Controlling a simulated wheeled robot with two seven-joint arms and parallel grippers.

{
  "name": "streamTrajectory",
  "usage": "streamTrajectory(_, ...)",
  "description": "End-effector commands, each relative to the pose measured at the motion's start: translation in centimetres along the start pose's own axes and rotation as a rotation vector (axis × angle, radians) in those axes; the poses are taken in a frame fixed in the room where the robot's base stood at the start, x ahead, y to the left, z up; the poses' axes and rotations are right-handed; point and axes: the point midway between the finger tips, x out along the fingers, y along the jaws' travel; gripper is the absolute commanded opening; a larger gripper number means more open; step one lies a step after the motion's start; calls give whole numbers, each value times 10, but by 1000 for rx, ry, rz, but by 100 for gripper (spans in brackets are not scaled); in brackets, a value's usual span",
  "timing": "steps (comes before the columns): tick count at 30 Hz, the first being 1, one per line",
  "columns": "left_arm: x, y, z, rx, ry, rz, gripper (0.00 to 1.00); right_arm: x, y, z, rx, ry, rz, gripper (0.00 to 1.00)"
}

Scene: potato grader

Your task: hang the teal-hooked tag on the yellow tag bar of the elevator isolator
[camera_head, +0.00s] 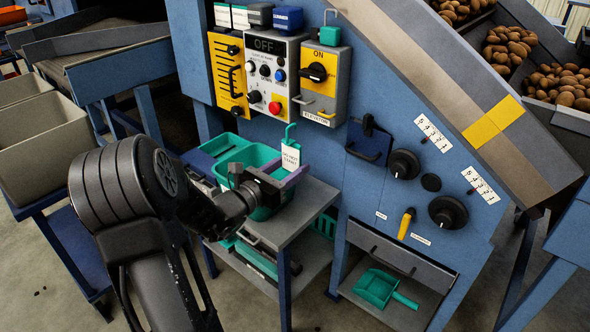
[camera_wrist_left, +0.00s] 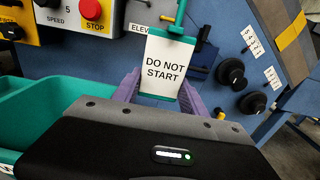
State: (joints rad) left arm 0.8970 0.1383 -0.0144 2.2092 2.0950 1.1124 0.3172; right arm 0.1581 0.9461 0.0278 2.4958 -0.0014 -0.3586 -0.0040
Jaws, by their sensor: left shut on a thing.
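The tag, a white card reading "DO NOT START" (camera_head: 290,158) with a teal hook (camera_head: 290,132) on top, stands upright. My left gripper (camera_head: 289,177) is shut on its lower part. In the left wrist view the card (camera_wrist_left: 167,67) sits between the purple fingers (camera_wrist_left: 160,92). The elevator isolator (camera_head: 335,67) is a grey box with a yellow face, a black knob and the word "ON". A small yellow bar (camera_head: 304,100) juts out low on its face, above the ELEVATOR label. The hook is below and left of this bar, apart from it. My right gripper is out of view.
A teal bin (camera_head: 226,150) stands on a grey side table (camera_head: 312,198) under my gripper. Left of the isolator are the OFF control box (camera_head: 270,47) and a yellow slotted panel (camera_head: 228,85). A blue bracket (camera_head: 370,140) and black knobs (camera_head: 404,164) lie to the right.

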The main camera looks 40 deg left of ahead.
Motion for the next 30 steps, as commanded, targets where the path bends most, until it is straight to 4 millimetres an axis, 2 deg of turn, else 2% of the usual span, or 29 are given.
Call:
streamTrajectory(11, 11, -1, -1, 1, 1, -3, 14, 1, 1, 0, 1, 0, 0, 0)
streamTrajectory(30, 65, -1, 0, 1, -1, -3, 14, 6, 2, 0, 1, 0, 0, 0)
